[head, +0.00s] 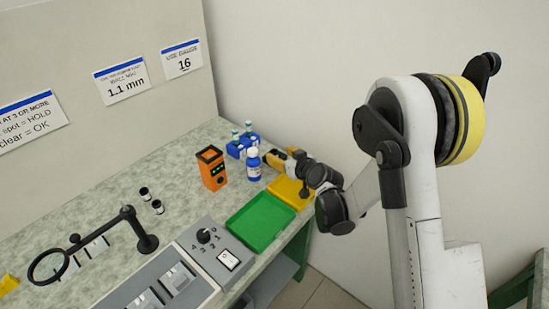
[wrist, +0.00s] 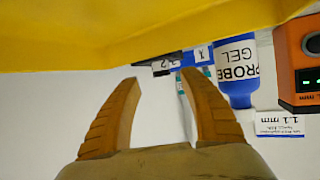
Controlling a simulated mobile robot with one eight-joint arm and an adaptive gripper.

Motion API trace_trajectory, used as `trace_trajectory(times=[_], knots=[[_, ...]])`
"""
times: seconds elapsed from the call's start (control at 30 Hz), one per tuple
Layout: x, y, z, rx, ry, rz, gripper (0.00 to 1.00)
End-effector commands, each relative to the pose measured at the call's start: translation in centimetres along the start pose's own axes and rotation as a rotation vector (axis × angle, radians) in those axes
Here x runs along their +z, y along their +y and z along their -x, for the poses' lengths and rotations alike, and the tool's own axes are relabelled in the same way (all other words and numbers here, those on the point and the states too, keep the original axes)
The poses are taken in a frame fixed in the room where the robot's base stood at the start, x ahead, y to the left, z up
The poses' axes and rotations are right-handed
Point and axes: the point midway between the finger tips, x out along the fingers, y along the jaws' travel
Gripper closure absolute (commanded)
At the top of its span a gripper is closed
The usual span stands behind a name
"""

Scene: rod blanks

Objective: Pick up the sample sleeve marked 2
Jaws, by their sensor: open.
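In the wrist view, which looks upside down, small number labels show beyond my fingertips: one reads 2 (wrist: 173,64), with a 3 beside it and a 1 (wrist: 203,53) to the right. I cannot make out the sleeve behind the 2 label; it is partly hidden. In the head view a blue rack (head: 236,151) with several teal-capped vials stands at the back of the bench. My gripper (head: 272,158) is just right of the blue bottle, above the yellow tray. In the wrist view my gripper (wrist: 160,78) is open, with nothing between its fingers.
A blue PROBE GEL bottle (head: 253,166) stands close to my fingers. An orange meter (head: 212,169) is left of it. The yellow tray (head: 289,193) lies under my wrist, and the green tray (head: 260,222) is nearer. A magnifier (head: 146,242) stands front left.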

Motion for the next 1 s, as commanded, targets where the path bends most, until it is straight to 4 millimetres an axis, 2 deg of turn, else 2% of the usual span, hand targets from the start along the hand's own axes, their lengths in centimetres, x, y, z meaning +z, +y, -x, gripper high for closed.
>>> trace_trajectory(times=[0.1,0.23,0.53,0.57,0.6,0.67,0.7,1.0], knots=[[0.1,-0.3,-2.2,-0.001,0.000,0.001,0.49],[-0.1,-0.3,-3.9,0.000,0.001,0.000,0.49],[-0.4,-0.2,-4.4,0.000,0.000,0.000,0.49],[-0.4,-0.2,-4.4,0.000,0.000,0.000,0.54],[-0.4,-0.2,-4.4,0.000,0.000,0.000,0.66],[-0.4,-0.2,-4.4,0.000,0.000,0.000,0.84],[-0.4,-0.2,-4.4,0.000,0.000,0.000,0.89],[-0.3,-0.2,-4.4,0.000,0.000,0.000,0.90]])
